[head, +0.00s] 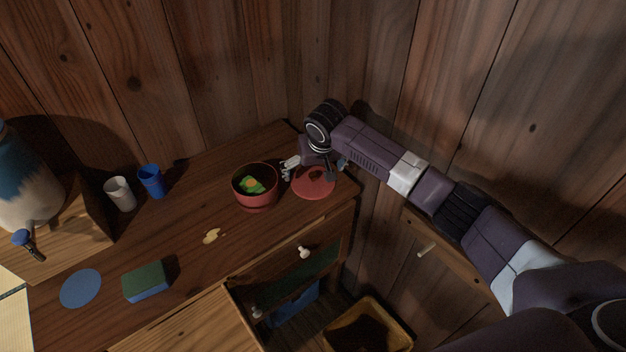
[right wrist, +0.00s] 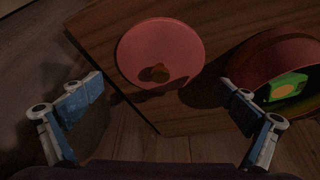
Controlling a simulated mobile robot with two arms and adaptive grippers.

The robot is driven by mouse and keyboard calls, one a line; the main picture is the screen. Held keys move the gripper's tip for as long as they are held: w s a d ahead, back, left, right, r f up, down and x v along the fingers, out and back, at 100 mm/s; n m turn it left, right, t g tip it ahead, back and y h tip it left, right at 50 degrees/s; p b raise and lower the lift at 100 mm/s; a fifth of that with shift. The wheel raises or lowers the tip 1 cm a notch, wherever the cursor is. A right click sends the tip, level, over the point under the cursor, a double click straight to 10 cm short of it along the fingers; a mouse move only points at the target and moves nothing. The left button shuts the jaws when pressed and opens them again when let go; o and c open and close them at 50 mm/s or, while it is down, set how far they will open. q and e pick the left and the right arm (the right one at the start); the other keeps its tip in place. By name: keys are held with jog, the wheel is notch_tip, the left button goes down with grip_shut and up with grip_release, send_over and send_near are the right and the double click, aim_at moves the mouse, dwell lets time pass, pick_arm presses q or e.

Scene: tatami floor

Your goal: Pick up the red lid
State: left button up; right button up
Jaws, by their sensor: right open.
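The red lid (head: 314,183) is a round disc on the right end of the wooden counter, beside the red bowl (head: 256,187). In the right wrist view the lid (right wrist: 160,50) shows a small brown knob on top and lies beyond the fingertips. My right gripper (head: 316,167) is above the lid, its jaws apart. In the right wrist view the open right gripper (right wrist: 164,90) has nothing between its fingers, and the bowl (right wrist: 280,68) sits by its right finger. My left gripper is not in view.
A blue cup (head: 152,181), a white cup (head: 120,194), a sponge (head: 147,281) and a blue disc (head: 81,288) are on the counter to the left. Wooden walls (head: 440,90) stand close behind and right.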

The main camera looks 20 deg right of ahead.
jog(key=shift+x, duration=1.25)
jog(key=shift+c, duration=0.4)
